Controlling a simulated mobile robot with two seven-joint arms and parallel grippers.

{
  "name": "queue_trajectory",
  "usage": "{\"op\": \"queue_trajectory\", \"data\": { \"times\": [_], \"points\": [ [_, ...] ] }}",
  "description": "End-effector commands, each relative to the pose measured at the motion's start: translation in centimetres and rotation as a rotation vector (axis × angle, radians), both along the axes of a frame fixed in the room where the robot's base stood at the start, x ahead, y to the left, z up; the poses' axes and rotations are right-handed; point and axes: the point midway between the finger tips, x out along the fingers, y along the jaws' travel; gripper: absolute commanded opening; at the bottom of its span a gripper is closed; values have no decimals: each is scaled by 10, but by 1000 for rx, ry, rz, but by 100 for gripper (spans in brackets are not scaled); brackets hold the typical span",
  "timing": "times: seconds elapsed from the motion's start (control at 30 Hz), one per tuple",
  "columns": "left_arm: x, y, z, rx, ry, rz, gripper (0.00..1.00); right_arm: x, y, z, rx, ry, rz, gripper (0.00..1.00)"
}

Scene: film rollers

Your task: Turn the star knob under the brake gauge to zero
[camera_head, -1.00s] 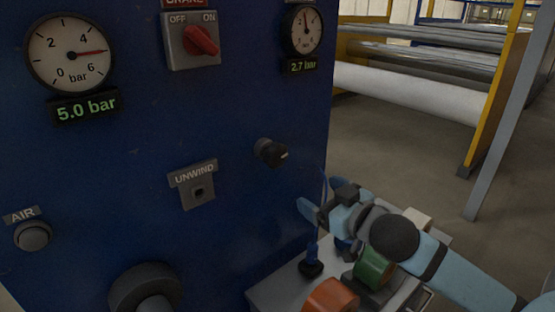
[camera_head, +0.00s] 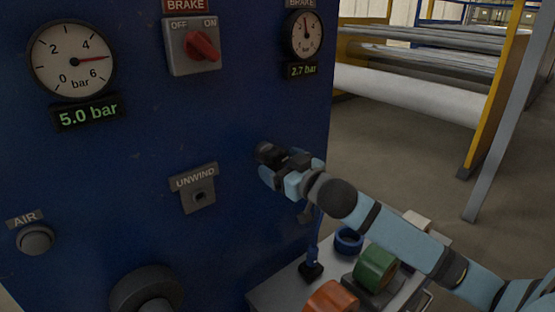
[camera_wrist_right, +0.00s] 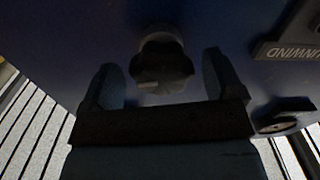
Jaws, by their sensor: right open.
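The black star knob (camera_head: 267,152) sits on the blue panel below the small brake gauge (camera_head: 307,35), whose display reads 2.7 bar. In the right wrist view the knob (camera_wrist_right: 161,68) shows between the two fingers, with a pale mark on its face. My right gripper (camera_head: 266,165) is at the knob in the head view, partly covering it. In the wrist view the right gripper (camera_wrist_right: 163,85) is open, one finger on each side of the knob with gaps visible. My left gripper is not in view.
The panel also carries a large gauge (camera_head: 72,57) at 5.0 bar, a red brake switch (camera_head: 203,46), an UNWIND socket (camera_head: 198,195) and an AIR button (camera_head: 36,239). A cart below holds green (camera_head: 375,268), orange (camera_head: 331,298) and blue (camera_head: 348,240) rolls.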

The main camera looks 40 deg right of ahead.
Motion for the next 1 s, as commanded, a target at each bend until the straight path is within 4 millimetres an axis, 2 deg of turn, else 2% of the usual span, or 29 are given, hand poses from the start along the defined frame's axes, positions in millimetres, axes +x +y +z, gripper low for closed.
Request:
{"op": "queue_trajectory", "data": {
  "times": [0.17, 0.47, 0.7, 1.0],
  "points": [
    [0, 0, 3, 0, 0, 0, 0, 14, 1, 1, 0, -1, 1, 86],
    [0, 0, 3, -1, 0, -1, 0, 16, 2, 0, -1, 0, 1, 86],
    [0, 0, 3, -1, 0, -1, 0, 15, 2, 0, 0, 0, 1, 37],
    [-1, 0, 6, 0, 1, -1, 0, 15, 1, 1, -30, -2, 2, 37]
  ]
}}
